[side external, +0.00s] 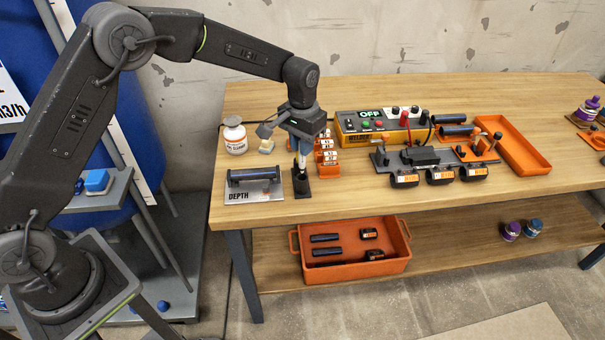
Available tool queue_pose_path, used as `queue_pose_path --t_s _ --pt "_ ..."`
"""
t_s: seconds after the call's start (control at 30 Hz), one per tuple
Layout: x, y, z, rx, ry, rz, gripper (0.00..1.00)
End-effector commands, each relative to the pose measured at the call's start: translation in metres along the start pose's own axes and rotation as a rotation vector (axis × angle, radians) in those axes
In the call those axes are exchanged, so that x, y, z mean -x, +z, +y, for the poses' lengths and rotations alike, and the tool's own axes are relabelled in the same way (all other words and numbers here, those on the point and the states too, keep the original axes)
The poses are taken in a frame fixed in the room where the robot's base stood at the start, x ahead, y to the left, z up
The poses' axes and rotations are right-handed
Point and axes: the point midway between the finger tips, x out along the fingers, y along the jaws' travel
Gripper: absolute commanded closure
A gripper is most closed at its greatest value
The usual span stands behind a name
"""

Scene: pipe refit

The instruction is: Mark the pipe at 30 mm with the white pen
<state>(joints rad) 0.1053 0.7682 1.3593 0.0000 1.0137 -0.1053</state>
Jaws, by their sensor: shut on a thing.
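My gripper (299,150) points down over a small black stand (301,186) near the front left of the bench. It is shut on the white pen (301,161), a slim pale upright shape just above the stand. I cannot tell whether the pen's lower end is still inside the stand. A dark pipe (254,174) lies level on the grey plate marked DEPTH (254,196), to the left of my gripper and apart from it. Its scale is too small to read.
A white jar (234,136) stands behind the plate. An orange rack of labelled pieces (328,158) stands close right of my gripper. A yellow welder box (372,125) reads OFF. Black fittings (440,175) and an orange tray (514,143) are farther right. An orange crate (357,268) sits below.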

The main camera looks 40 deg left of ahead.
Motion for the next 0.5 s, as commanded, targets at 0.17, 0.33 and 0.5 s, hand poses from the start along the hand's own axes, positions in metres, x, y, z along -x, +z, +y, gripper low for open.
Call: queue_pose_path --t_s 0.17,0.33,0.5 --pt "0.0029 0.0 0.0 0.0 0.0 0.0 1.0" --pt "0.0028 0.0 0.0 0.0 0.0 0.0 1.0" --pt "0.0055 -0.0002 0.0 0.0 0.0 0.001 1.0"
